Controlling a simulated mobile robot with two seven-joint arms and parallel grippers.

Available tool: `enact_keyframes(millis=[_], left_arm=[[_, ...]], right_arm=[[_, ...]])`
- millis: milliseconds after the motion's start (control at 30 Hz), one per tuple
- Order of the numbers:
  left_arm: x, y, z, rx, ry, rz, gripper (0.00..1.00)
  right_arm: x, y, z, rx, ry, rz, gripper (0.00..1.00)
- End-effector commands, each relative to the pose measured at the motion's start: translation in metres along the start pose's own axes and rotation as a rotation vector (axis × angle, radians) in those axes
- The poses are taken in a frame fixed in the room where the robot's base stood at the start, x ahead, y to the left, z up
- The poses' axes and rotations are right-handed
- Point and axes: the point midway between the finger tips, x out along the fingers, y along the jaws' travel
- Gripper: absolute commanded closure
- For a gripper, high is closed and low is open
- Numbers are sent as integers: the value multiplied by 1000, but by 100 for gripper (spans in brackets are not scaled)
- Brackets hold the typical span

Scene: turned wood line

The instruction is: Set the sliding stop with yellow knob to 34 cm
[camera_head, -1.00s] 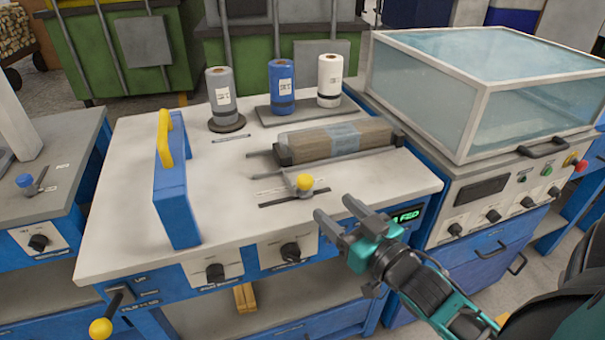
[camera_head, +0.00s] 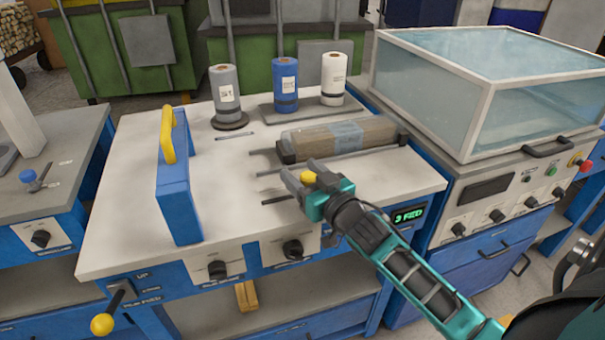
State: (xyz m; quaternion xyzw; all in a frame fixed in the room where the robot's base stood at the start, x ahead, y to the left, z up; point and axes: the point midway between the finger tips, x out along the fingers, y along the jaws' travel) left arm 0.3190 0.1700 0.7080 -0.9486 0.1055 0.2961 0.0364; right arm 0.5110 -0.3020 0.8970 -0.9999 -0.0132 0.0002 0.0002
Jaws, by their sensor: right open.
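The yellow knob (camera_head: 308,177) of the sliding stop shows just behind and above my right gripper (camera_head: 290,184). The gripper is open, its fingers pointing left and away over the table at the stop. It hides most of the stop's body and much of the scale and slot. I cannot tell whether the fingers touch the stop or sit around it. The left end of the dark slot (camera_head: 276,199) shows left of the gripper. The scale's figures cannot be read. My left gripper is not in view.
A wrapped wood bundle (camera_head: 338,138) lies on bars just behind the stop. Grey, blue (camera_head: 284,85) and white rolls stand farther back. A blue frame with a yellow handle (camera_head: 168,134) stands at left. A clear-lidded box (camera_head: 480,90) is at right. The table's middle left is clear.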

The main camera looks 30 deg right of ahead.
Motion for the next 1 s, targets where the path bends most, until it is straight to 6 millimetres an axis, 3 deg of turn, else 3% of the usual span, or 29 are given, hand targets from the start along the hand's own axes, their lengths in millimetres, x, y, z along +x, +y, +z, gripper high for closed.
enact_keyframes(millis=[367,1000], left_arm=[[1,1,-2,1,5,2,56],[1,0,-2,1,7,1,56]], right_arm=[[4,0,0,-1,0,0,42],[3,0,1,0,-3,0,100]])
